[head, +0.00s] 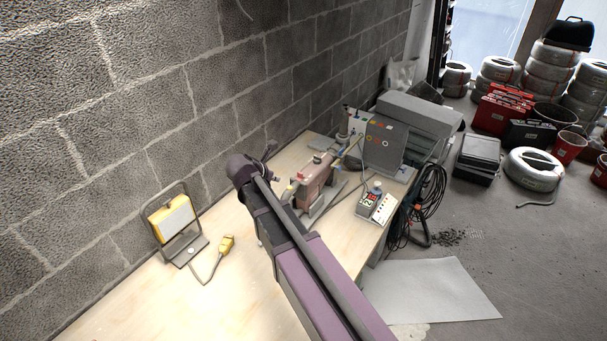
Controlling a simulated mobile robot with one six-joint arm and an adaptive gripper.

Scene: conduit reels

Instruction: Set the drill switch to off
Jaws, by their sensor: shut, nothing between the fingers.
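A pinkish-red machine (315,178) on a grey base, which may be the drill, stands on the light wooden bench (232,300) in the head view. Its switch is too small to make out, and my arm covers part of its near left side. My arm reaches up from the bottom of the picture over the bench. What looks like my gripper (270,149) is a small dark shape at the arm's far end, in front of the block wall and left of the machine. It is shut and empty, and appears apart from the machine.
A yellow work lamp (172,219) and yellow plug (227,243) are on the left. A grey panel with coloured buttons (385,143) and a white box with red marks (384,208) stand right of the machine. Black cable (428,195) hangs at the bench's right edge.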

